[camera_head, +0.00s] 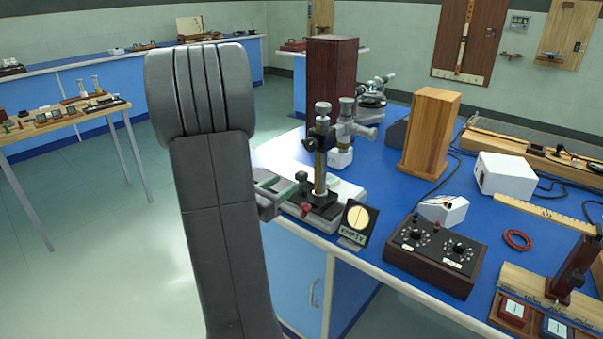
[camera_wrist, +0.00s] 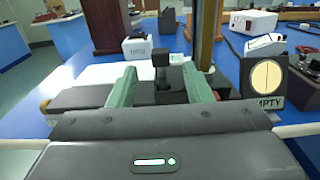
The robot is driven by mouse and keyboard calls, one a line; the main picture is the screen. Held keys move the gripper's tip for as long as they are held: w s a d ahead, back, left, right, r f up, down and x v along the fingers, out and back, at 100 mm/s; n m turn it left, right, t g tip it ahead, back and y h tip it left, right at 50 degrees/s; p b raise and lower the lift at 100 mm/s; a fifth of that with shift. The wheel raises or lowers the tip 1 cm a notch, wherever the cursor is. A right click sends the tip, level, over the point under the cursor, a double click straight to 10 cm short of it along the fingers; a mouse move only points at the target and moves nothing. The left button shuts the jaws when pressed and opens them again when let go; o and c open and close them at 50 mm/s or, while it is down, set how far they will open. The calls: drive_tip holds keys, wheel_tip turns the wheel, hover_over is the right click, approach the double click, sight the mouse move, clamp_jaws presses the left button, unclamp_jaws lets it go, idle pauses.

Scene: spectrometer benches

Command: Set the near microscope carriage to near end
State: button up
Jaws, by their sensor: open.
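The near microscope carriage (camera_head: 322,200) is a dark block with a brass column rising from it, on a pale base at the bench's front edge. In the head view my gripper (camera_head: 282,187) is at the left side of the carriage, partly hidden by my arm. In the wrist view the two green fingers of my gripper (camera_wrist: 161,88) are spread apart. A small black knob (camera_wrist: 161,62) stands between or just beyond them; I cannot tell whether either finger touches it. The brass column (camera_wrist: 204,35) stands right of the knob.
A round dial sign marked EMPTY (camera_head: 357,222) stands close at the carriage's right. Farther right is a control box with knobs (camera_head: 434,256). Behind stand a dark red wooden box (camera_head: 332,85) and a light wooden box (camera_head: 430,131). The floor left of the bench is clear.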

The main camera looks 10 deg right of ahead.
sight(298, 175)
drive_tip(key=x, duration=0.8)
drive_tip(key=shift+w+d, duration=0.15)
drive_tip(key=shift+d, duration=0.05)
clamp_jaws()
